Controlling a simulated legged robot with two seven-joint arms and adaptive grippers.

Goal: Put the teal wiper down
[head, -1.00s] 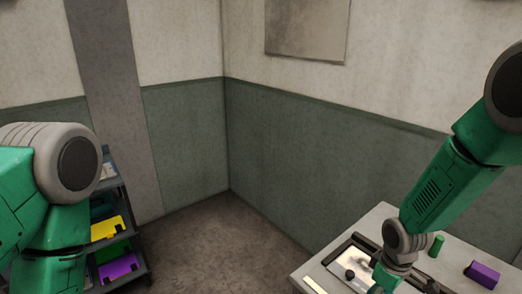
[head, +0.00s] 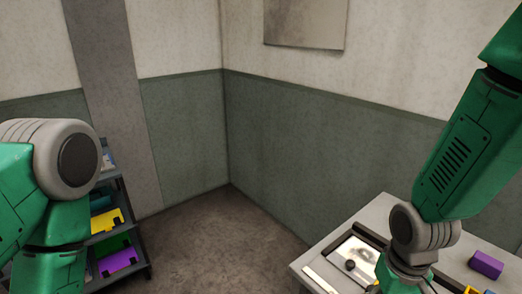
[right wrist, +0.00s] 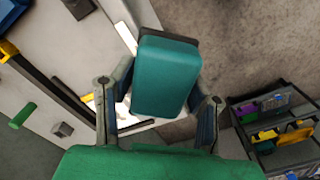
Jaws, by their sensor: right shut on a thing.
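The teal wiper (right wrist: 166,75) is a rounded teal block with a dark edge along its far end. In the right wrist view it sits between the fingers of my right gripper (right wrist: 163,88), which is shut on it. It appears to be held over the edge of the bench (right wrist: 75,55), but its height cannot be told. In the head view my right wrist is over the bench (head: 312,262), and the gripper and wiper do not show there. My left arm shows at the left of the head view, but its gripper is out of view.
A shiny plate (head: 365,252) with a dark knob lies in a dark frame on the bench. A purple block (head: 486,264) is to the right. The wrist view shows a green cylinder (right wrist: 22,115) and a grey block (right wrist: 62,129). A shelf cart (head: 122,273) with coloured bins stands left.

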